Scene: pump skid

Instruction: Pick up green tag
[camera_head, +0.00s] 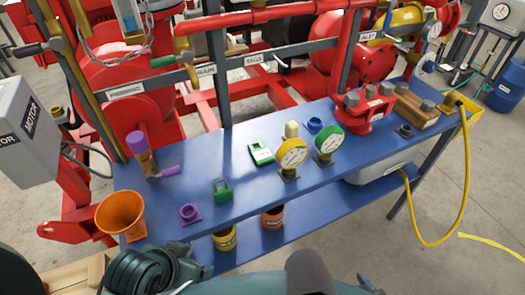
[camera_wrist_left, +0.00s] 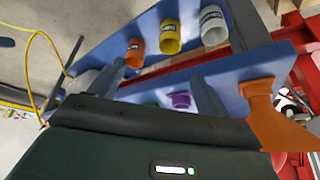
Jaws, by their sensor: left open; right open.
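The green tag (camera_head: 261,153) lies flat on the blue bench (camera_head: 240,140), with a white patch on it, left of the gauge with a yellow rim. Nothing holds it. My left gripper (camera_head: 197,268) is at the bench's front edge, lower left, partly hidden by the arm. In the left wrist view its two dark fingers (camera_wrist_left: 157,76) are apart with nothing held. My right gripper (camera_head: 369,287) shows only as a small piece at the bottom edge, well away from the tag; it is open.
Two gauges (camera_head: 292,153) (camera_head: 329,140) stand right of the tag. A yellow jar (camera_head: 224,239) and orange jar (camera_head: 272,218) are on the lower shelf. Red pipes stand behind.

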